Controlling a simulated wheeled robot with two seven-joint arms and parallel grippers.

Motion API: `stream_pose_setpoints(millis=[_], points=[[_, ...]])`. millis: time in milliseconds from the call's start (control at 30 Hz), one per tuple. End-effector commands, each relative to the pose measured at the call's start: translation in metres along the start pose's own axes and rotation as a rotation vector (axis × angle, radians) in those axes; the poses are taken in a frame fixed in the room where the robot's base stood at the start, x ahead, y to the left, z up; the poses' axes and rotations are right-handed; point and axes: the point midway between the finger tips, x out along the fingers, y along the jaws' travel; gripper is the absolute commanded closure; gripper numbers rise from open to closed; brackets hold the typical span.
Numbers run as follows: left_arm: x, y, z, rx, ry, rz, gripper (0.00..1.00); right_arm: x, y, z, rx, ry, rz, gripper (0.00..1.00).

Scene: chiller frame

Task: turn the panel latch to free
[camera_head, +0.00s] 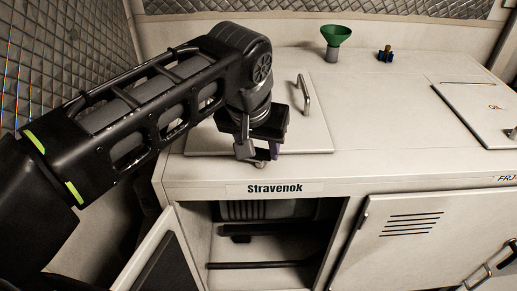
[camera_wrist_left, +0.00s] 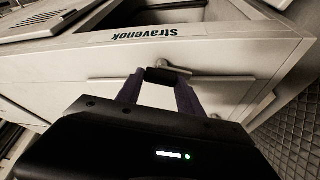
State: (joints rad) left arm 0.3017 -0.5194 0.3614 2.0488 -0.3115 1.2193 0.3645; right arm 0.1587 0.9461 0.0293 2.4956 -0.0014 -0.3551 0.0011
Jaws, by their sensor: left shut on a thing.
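The panel latch (camera_wrist_left: 176,68) is a small grey metal lever at the front edge of a flat pale panel (camera_head: 318,133) on top of the chiller frame. My left gripper (camera_head: 258,154) reaches down over this front edge, above the Stravenok label. In the left wrist view its two fingers (camera_wrist_left: 161,77) are shut on the latch, and one end of the lever sticks out beside them. The fingers hide part of the latch, so its exact turn is hard to tell. My right gripper is not in view.
A bar handle (camera_head: 304,95) stands on the panel near my left gripper. A second panel (camera_head: 480,108) lies right.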

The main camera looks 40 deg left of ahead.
Motion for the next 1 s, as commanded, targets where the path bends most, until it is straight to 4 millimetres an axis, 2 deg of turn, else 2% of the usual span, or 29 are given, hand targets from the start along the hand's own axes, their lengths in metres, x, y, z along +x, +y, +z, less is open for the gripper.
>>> stream_pose_setpoints(millis=[433, 1000], points=[[0.0003, 0.0015, -0.0007, -0.269, 0.001, -0.111, 0.97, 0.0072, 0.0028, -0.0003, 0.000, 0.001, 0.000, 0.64], [-0.0002, 0.0019, -0.0006, -0.313, -0.001, -0.128, 0.97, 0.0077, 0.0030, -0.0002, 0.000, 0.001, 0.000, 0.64]])
